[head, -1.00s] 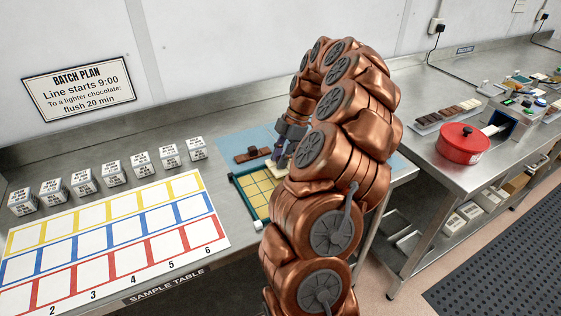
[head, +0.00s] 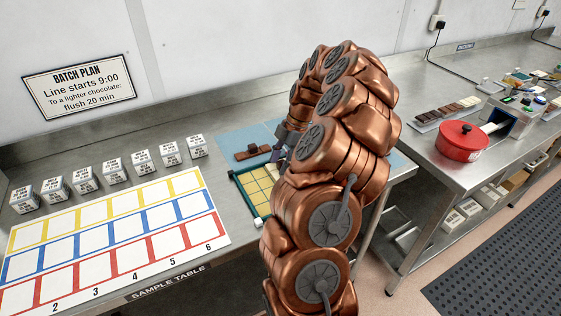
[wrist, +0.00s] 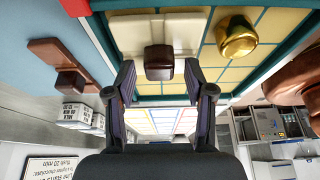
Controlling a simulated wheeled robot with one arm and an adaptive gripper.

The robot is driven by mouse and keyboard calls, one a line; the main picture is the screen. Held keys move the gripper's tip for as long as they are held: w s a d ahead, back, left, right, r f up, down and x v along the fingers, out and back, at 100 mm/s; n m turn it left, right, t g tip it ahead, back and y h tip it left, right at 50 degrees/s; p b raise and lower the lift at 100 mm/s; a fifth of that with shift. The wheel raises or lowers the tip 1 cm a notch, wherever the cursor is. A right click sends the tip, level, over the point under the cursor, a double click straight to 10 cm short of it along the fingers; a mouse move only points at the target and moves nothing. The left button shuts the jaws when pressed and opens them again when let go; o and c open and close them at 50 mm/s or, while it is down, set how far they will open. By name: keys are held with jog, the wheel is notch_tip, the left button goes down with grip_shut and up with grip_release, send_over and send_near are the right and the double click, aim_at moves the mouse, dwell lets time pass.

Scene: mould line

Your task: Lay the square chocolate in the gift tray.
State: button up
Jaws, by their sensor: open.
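The gift tray (head: 250,195), with a teal rim and yellow compartments, lies on the table beside my arm; its rim also shows in the wrist view (wrist: 98,28). A square-looking cream chocolate (wrist: 125,33) with a dark brown block (wrist: 158,62) on it is in the tray. A gold round piece (wrist: 237,38) lies to its right. My gripper (wrist: 160,82) is open, with one finger on each side of the dark block and a visible gap to both. In the head view my arm hides much of the tray, and the gripper (head: 283,150) is partly covered.
A brown piece with a dark block (head: 252,152) lies on the blue mat (head: 232,140) behind the tray. Several white labelled cubes (head: 112,168) line the table beyond the colour-grid sheet (head: 120,235). A red pot (head: 463,142) stands on the right bench.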

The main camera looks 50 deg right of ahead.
jog(key=b+v, duration=0.3)
jog(key=v, duration=0.9)
dwell(0.5)
jog(key=shift+r, duration=0.1)
jog(key=s+a+r+m+g+h, duration=0.1)
jog(key=a+r+m, duration=0.1)
jog(key=a, duration=1.2)
jog(key=a+r+m+g, duration=0.1)
jog(key=a+r+m, duration=0.1)
jog(key=a, duration=1.1)
jog(key=s+a+f+m+h, duration=0.1)
jog(key=s+a+f+m, duration=0.2)
jog(key=s, duration=0.4)
jog(key=s+a+f+m+h, duration=0.1)
jog(key=s+a+f+m, duration=0.2)
jog(key=s, duration=0.4)
jog(key=s+a+f+m+g+h, duration=0.1)
jog(key=s+a+f+m, duration=0.2)
jog(key=s, duration=0.4)
jog(key=shift+s+a+f+m, duration=0.2)
jog(key=shift+a+f+m, duration=0.2)
jog(key=shift+f+m, duration=0.25)
